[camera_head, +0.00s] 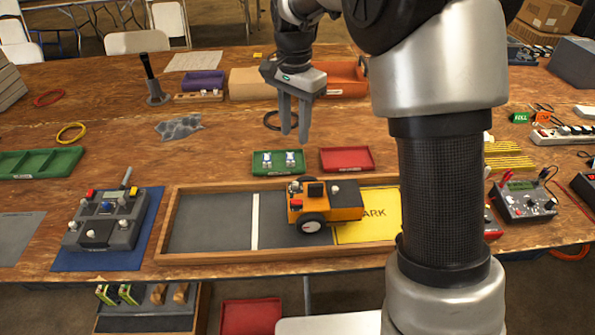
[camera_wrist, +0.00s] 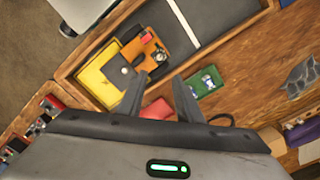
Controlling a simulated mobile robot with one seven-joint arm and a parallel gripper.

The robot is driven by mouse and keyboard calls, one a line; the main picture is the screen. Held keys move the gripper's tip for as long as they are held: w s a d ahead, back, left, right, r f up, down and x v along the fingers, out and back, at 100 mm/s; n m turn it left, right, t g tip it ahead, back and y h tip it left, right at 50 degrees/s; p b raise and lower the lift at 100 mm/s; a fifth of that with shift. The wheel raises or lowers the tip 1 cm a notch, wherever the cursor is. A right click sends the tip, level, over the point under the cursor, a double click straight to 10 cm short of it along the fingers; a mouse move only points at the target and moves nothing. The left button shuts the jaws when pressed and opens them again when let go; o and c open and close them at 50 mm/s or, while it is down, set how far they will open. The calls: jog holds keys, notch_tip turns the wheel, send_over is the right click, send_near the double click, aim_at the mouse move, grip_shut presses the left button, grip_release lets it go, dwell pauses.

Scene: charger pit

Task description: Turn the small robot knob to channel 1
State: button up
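The small robot (camera_head: 343,212) is an orange and black wheeled vehicle in a shallow wooden-framed pit (camera_head: 210,255), next to a yellow mat. Small round and red parts sit on its top; I cannot tell for sure which is the knob, nor read any channel marks. The small robot (camera_wrist: 135,58) also shows in the wrist view, seen from above. My gripper (camera_head: 295,135) points down, open and empty, above the table behind the pit, apart from the small robot. In the wrist view my gripper (camera_wrist: 160,78) has its two fingers spread with nothing between them.
A green tray (camera_head: 268,172) with small white-and-blue parts and a red tray (camera_head: 346,159) lie behind the pit. A grey remote controller (camera_head: 105,220) rests on a blue mat at left. A meter box (camera_head: 525,203) stands at right. My arm hides the pit's right end.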

aim_at(295, 183)
notch_tip(295, 183, down, 17)
jog(key=shift+r+b, duration=0.15)
jog(key=shift+b, duration=0.95)
grip_shut()
